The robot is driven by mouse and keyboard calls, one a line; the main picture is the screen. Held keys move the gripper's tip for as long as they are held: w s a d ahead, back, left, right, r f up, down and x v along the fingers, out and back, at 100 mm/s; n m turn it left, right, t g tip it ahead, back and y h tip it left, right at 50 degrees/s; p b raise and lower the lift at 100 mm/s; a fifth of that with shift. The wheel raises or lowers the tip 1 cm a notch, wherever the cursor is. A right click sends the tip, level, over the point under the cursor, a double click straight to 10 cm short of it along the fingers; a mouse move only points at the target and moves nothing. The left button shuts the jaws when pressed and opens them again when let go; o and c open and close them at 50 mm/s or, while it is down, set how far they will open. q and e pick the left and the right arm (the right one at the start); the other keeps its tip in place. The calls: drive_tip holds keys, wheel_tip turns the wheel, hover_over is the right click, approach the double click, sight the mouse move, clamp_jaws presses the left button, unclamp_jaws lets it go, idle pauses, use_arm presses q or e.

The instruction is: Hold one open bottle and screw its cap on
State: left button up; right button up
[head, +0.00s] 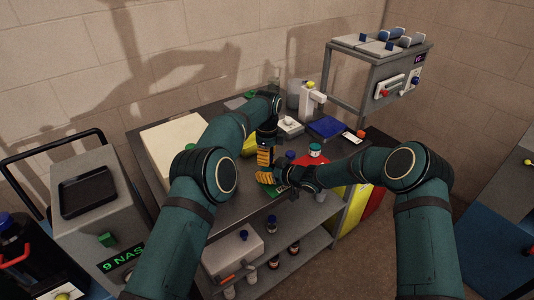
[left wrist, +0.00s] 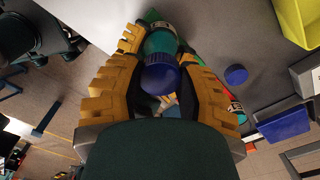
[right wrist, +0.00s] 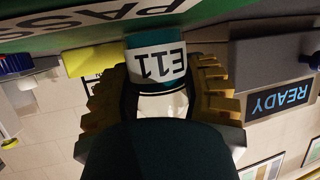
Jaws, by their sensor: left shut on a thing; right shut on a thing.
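My left gripper (head: 264,157) points down over the front part of the table. In the left wrist view its yellow toothed fingers are shut around a blue cap (left wrist: 160,79). Just beyond the cap in that view is a teal bottle part (left wrist: 160,40), in line with it; I cannot tell whether the cap is seated. My right gripper (head: 270,180) reaches in low from the right, close beneath the left one. In the right wrist view it is shut on a bottle (right wrist: 158,68) with a teal and white label reading "E11". In the head view the grippers mostly hide bottle and cap.
A blue round object (left wrist: 236,74) stands close by on the table. A blue tray (head: 327,127) and a white dispenser (head: 308,103) are behind. Several bottles stand on the lower shelf (head: 300,247).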

use_arm(q)
drive_tip(key=shift+f, duration=0.6)
idle(0.6)
drive_tip(key=m, duration=1.3)
drive_tip(key=o, duration=0.7)
drive_tip(key=shift+c, duration=0.2)
drive_tip(key=shift+r, duration=0.1)
drive_tip(key=shift+r, duration=2.25)
